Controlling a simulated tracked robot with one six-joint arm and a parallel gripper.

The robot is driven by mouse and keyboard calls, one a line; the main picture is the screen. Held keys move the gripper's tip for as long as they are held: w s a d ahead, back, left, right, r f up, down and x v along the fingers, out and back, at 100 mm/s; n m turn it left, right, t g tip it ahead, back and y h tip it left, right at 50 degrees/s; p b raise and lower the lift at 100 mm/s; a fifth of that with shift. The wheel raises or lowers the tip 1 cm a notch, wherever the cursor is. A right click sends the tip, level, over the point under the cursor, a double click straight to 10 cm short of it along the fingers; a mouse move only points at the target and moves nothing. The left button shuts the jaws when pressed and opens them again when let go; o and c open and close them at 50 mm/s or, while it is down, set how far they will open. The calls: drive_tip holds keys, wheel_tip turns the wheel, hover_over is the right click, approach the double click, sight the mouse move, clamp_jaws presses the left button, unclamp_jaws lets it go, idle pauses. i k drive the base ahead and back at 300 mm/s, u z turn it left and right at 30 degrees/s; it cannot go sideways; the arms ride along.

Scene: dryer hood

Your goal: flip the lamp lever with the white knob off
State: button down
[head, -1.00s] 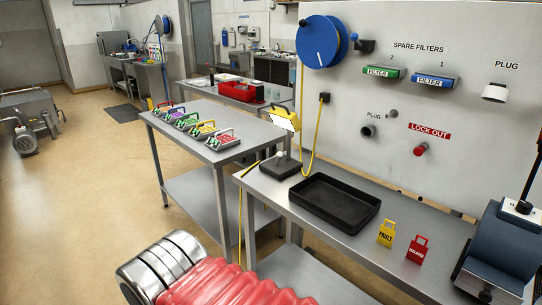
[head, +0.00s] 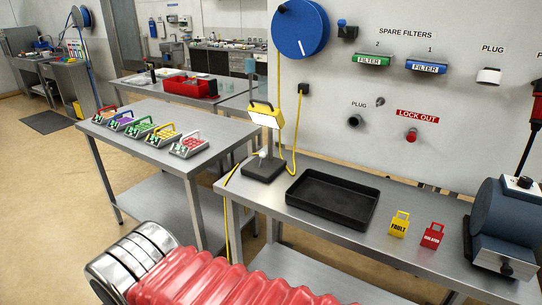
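The work lamp has a yellow head (head: 264,114) with a bright white face, on a dark square base (head: 264,171) at the left end of the steel bench. A small white knob (head: 262,154) shows at the base, below the lamp head. Its lever is too small to tell which way it points. My gripper is not in view. Nothing is seen touching the lamp.
A black tray (head: 333,199) lies right of the lamp, then yellow (head: 399,223) and red (head: 432,236) tags and a blue-grey machine (head: 504,228). A yellow cable (head: 297,135) hangs behind the lamp. A side bench (head: 218,137) with several coloured-handled items stands left.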

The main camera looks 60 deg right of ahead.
sight(263, 154)
drive_tip(key=z, duration=0.35)
drive_tip(key=i, duration=0.65)
drive_tip(key=z, duration=0.65)
drive_tip(key=i, duration=0.5)
drive_tip(key=z, duration=0.35)
